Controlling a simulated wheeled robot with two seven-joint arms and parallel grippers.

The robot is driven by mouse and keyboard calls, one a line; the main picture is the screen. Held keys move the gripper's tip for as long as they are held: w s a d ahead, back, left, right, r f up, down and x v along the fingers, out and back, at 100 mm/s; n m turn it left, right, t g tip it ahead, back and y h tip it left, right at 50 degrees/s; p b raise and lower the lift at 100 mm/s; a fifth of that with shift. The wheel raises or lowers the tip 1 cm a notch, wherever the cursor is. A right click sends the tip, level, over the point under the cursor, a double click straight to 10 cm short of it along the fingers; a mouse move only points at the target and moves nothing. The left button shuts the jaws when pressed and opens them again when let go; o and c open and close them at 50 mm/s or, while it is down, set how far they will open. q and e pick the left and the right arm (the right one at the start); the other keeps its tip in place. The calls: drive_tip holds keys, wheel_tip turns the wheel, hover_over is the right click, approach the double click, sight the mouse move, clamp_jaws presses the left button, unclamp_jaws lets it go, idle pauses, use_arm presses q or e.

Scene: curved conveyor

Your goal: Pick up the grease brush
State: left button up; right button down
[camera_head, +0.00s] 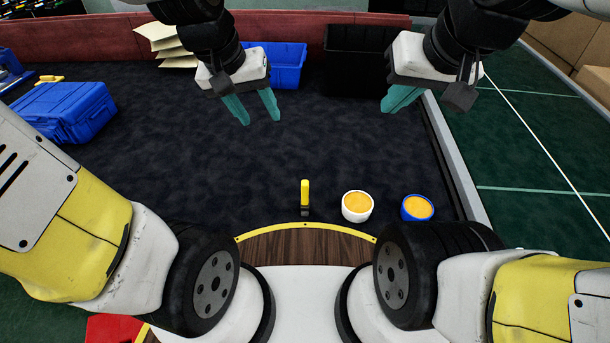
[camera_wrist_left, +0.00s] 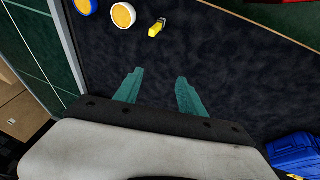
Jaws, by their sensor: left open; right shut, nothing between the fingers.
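The grease brush (camera_head: 304,195), with a yellow handle and a dark end, is on the dark conveyor surface near its curved front edge. It also shows at the top of the left wrist view (camera_wrist_left: 157,28). My left gripper (camera_head: 261,119) is open and empty, beyond the brush and a little to its left, clearly apart from it. Its teal fingers are spread in the left wrist view (camera_wrist_left: 160,77), with the brush past their tips. My right gripper (camera_head: 391,106) is shut and empty at the right, far from the brush.
A white tub (camera_head: 357,207) and a blue tub (camera_head: 417,208), both with orange-yellow contents, stand right of the brush. A blue bin (camera_head: 288,65) and a black bin (camera_head: 370,60) are at the back. A blue case (camera_head: 65,110) is at the left. The conveyor's middle is clear.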

use_arm(q)
drive_tip(key=w+d+f+g+y, duration=0.1)
drive_tip(key=w+d+f, duration=0.15)
drive_tip(key=f, duration=0.25)
drive_tip(key=w+d+f+g, duration=0.1)
drive_tip(key=d+f, duration=0.2)
drive_tip(key=f, duration=0.2)
drive_tip(key=g+y, duration=0.2)
hover_over(305, 197)
drive_tip(key=w, duration=0.2)
drive_tip(key=f, duration=1.1)
drive_tip(key=shift+s+d+f, duration=0.15)
drive_tip(key=shift+d+f, duration=0.1)
drive_tip(key=f, duration=0.8)
drive_tip(key=shift+s+a+f, duration=0.2)
drive_tip(key=shift+a, duration=0.05)
drive_tip(key=shift+c, duration=0.5)
clamp_jaws()
